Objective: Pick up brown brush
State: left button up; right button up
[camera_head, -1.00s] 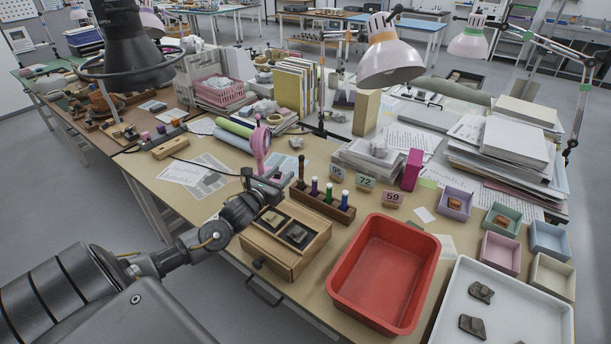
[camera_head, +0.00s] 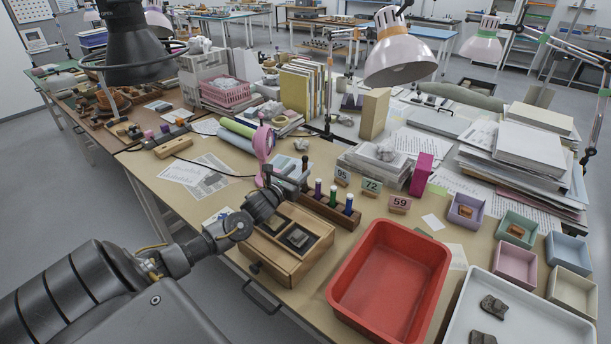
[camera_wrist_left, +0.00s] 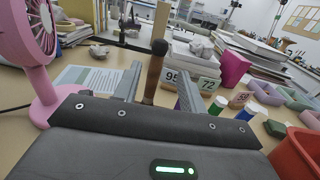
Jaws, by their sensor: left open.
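The brown brush (camera_head: 304,167) stands upright at the left end of a wooden rack (camera_head: 329,208). In the left wrist view the brush's brown handle (camera_wrist_left: 154,70) rises in the gap between the two fingers, nearer the left finger. I cannot tell whether either finger touches it. The brush's lower part is hidden behind the gripper. My right gripper is in neither current view.
A pink fan (camera_head: 263,143) stands close behind my left gripper. A wooden box (camera_head: 277,262) with dark pieces lies below it. A red tray (camera_head: 389,279) is to the right, with number cards (camera_head: 371,186) behind the rack.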

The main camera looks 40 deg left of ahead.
aim_at(303, 164)
pick_arm(q)
jog(key=shift+w+a+r, duration=0.15)
jog(key=shift+w+r, duration=0.05)
jog(key=shift+w, duration=0.2)
jog(key=w, duration=0.1)
jog(key=w+p, duration=0.1)
jog(key=w, duration=0.2)
jog(key=shift+w+a, duration=0.3)
jog(key=shift+a, duration=0.1)
grip_shut()
